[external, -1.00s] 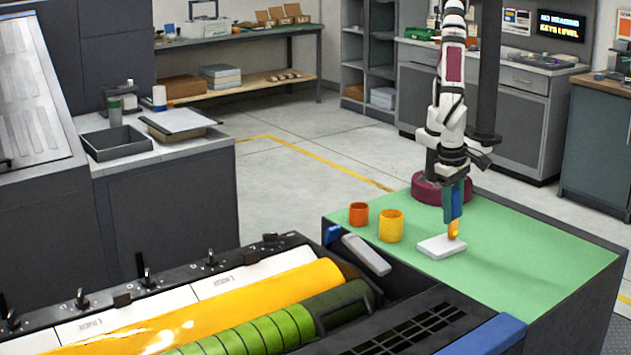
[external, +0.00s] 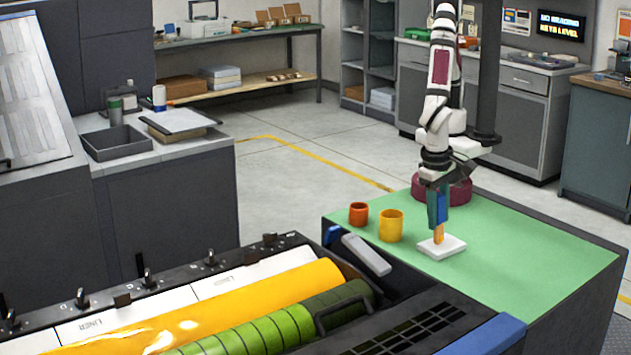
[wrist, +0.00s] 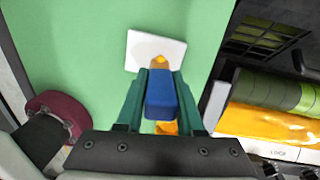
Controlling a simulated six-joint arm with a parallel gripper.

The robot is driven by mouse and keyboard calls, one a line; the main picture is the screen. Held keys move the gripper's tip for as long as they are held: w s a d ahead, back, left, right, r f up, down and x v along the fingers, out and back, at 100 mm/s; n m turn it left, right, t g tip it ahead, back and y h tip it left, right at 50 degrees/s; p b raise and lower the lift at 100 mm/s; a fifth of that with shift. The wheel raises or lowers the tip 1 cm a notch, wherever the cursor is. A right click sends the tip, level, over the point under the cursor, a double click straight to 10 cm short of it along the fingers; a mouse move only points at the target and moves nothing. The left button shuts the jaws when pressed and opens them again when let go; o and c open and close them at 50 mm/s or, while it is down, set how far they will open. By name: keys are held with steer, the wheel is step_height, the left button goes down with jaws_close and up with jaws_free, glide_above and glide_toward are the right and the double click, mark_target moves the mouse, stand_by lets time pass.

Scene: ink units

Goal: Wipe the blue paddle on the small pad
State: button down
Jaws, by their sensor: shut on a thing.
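The small white pad (external: 452,250) lies on the green bench top, and in the wrist view the pad (wrist: 139,48) shows a faint grey patch. My gripper (external: 437,222) is shut on the blue paddle (external: 442,208), its teal fingers on both sides of the blue handle. In the wrist view my gripper (wrist: 160,85) holds the paddle (wrist: 161,95) between its fingers. The paddle points down, its yellow-orange tip over the left part of the pad. The tip looks to be at or very near the pad's surface; I cannot tell if it touches.
A yellow cup (external: 391,226) and a smaller orange-red cup (external: 358,213) stand left of the pad. A grey bar-shaped block (external: 367,254) lies at the bench's left edge, beside the press with yellow and green rollers (external: 250,309). The green top (external: 540,250) is clear to the right.

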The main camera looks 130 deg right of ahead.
steer(key=shift+w, duration=0.9)
steer(key=shift+s+a, duration=0.15)
steer(key=shift+s, duration=3)
steer(key=shift+w+d, duration=0.2)
steer(key=shift+w, duration=2.95)
steer(key=shift+s+f, duration=0.15)
steer(key=shift+s, duration=0.7)
steer(key=shift+s+a+r, duration=0.1)
steer(key=shift+s, duration=0.7)
steer(key=shift+s+a+r, duration=0.1)
steer(key=shift+s, duration=1.35)
step_height(320, 180, up, 6)
steer(key=shift+s+f, duration=0.1)
